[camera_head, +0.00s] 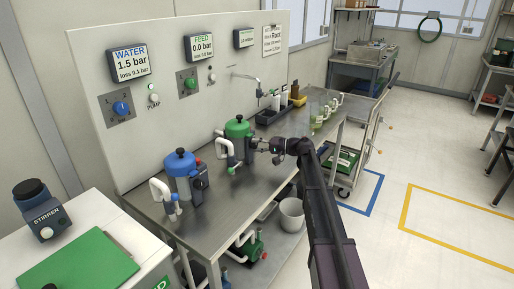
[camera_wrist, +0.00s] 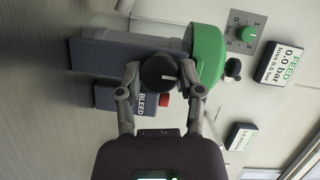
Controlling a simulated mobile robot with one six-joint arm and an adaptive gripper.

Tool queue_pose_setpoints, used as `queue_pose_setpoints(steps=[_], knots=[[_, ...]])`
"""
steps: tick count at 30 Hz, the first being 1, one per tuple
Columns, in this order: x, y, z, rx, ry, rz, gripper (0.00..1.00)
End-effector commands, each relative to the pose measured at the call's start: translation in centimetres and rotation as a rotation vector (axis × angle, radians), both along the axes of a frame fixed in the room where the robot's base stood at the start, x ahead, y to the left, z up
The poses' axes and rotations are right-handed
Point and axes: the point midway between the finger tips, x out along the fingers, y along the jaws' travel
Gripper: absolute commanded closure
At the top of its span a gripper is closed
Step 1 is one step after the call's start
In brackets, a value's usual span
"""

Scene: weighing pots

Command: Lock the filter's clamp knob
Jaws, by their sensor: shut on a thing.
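The filter with a green lid (camera_head: 237,129) stands on the steel bench in the head view. Its green lid (camera_wrist: 208,54) and grey body also show in the wrist view, lying sideways in the picture. A round black knob (camera_wrist: 158,72) sits at the side of the filter, just below the lid. My gripper (camera_head: 262,145) reaches the filter from the right. In the wrist view my gripper (camera_wrist: 158,76) has one finger on each side of the black knob and is shut on it. The knob's marking cannot be read.
A dark box marked BLEED (camera_wrist: 140,99) with a red button (camera_wrist: 164,99) is close to my fingers. A blue-lidded filter (camera_head: 180,163) stands to the left on the bench. The FEED display (camera_head: 201,48) reads 0.0 bar. Bottles (camera_head: 284,98) stand behind.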

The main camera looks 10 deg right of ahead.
Motion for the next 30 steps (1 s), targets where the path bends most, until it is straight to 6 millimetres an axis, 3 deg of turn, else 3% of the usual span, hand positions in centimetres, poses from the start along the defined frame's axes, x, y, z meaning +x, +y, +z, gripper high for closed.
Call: queue_pose_setpoints(steps=[11,12,15,30], knots=[[0.01,0.11,0.02,0.004,0.005,0.001,0.99],[0.01,0.11,0.02,0.004,0.005,0.001,0.43],[0.01,0.09,0.02,0.003,0.004,0.001,0.18],[0.01,0.02,0.07,-0.002,-0.005,-0.001,0.18]])
